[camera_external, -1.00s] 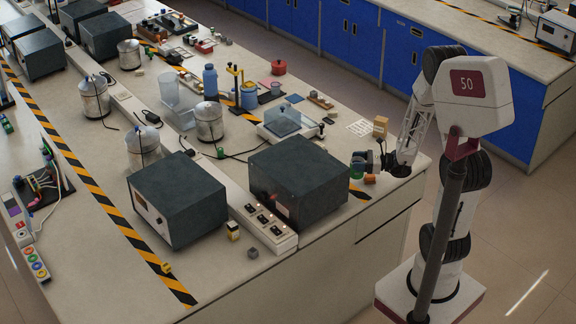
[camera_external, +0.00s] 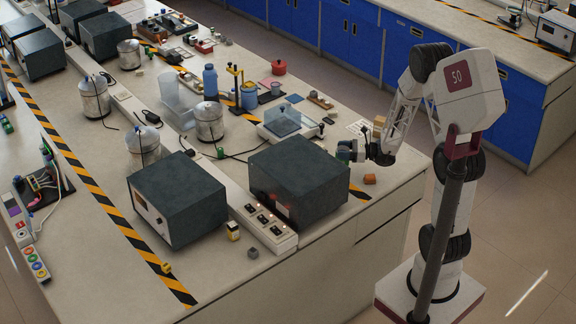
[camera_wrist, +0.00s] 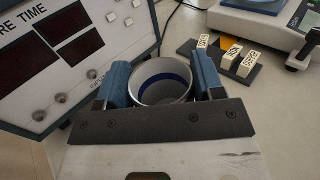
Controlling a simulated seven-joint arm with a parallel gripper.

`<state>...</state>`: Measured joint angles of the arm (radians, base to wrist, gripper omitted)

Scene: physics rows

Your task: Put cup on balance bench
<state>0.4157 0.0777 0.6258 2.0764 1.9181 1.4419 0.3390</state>
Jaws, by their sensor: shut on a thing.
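The cup (camera_wrist: 148,89) is a small grey metal-looking vessel with a blue band inside, seen from above in the wrist view. My gripper (camera_wrist: 163,84) is shut on it, with a blue finger pad on each side. In the external view my gripper (camera_external: 347,151) is by the far right corner of the large dark box; the cup cannot be made out clearly there. The balance (camera_external: 289,121), with a clear cover, stands on the bench (camera_external: 312,160) beyond that box. Its corner also shows at the top right of the wrist view (camera_wrist: 262,24).
The dark instrument box (camera_external: 300,180) stands close left of my gripper; its display panel fills the wrist view's left (camera_wrist: 70,55). A dark strip with several labelled white blocks (camera_wrist: 228,62) lies ahead.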

